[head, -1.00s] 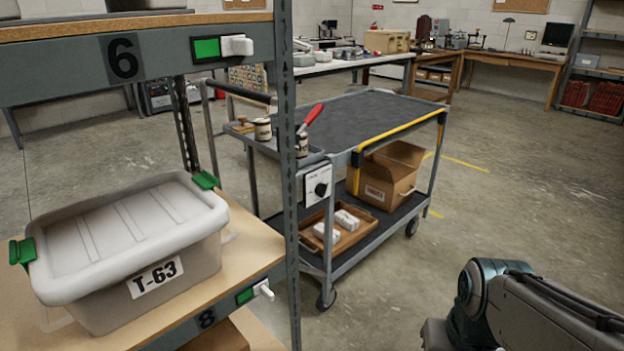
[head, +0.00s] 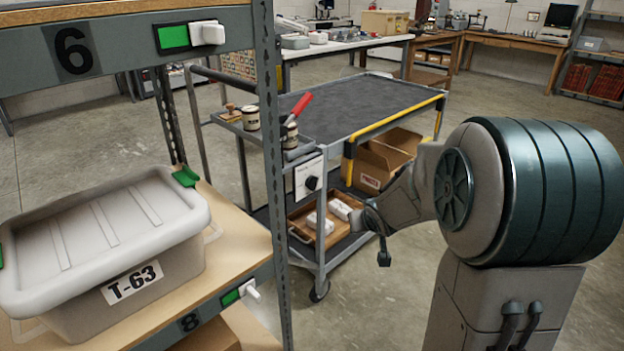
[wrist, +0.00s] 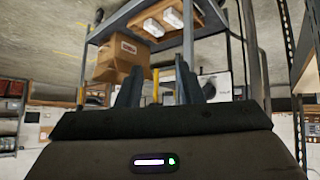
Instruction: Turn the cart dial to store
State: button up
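The cart dial is a black knob (head: 313,183) on a white plate (head: 305,170) at the near corner of the grey cart (head: 323,205). The knob's pointer setting and the plate's lettering are too small to read. My gripper (head: 377,240) is to the right of the dial in the head view, apart from it. The wrist view is upside down; there my gripper's two dark fingers (wrist: 159,75) stand apart with nothing between them. The dial plate (wrist: 217,85) shows just right of the fingers, partly hidden by one of them.
The cart's lower shelf holds a cardboard box (head: 378,160) and a wooden tray (head: 299,233) with white items. A red-handled tool (head: 299,106) and tins lie on its upper end. A shelf post (head: 272,170) and grey tub T-63 (head: 165,240) stand at left.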

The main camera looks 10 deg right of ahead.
aim_at(316, 186)
jog(key=w+a+f+t+y, duration=0.1)
jog(key=w+a+t+y, duration=0.1)
jog(key=w+y, duration=0.2)
jog(key=w+a+f+t+y, duration=0.1)
jog(key=w+a+y, duration=0.2)
jog(key=w, duration=0.7)
jog(key=w+a+f+n+t+y+b, duration=0.1)
jog(key=w+a+t+y, duration=0.1)
jog(key=w, duration=0.5)
jog(key=shift+a+t+y, duration=0.3)
jog(key=shift+a+y, duration=0.35)
jog(key=shift+y, duration=0.65)
grip_shut()
